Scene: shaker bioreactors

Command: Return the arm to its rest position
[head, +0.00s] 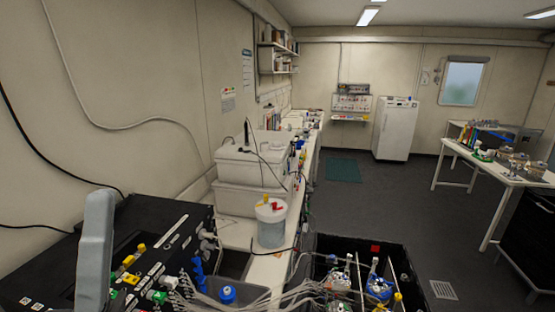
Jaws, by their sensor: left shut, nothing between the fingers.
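My left gripper (98,220) shows as a grey, rounded shape standing upright at the lower left of the head view. It is shut with nothing held. It stands in front of the black bioreactor control unit (50,245), hiding part of it. I cannot tell the exact gap between them. The lower part of the arm is cut off by the bottom edge. My right gripper is not in view.
Green and yellow connectors (130,262) and loose tubes are right of my arm. A black shaker box (325,243) holds vessels at the bottom. A lidded bucket (271,226) stands on the bench. Open floor (400,195) lies beyond, with a white table (500,172) at right.

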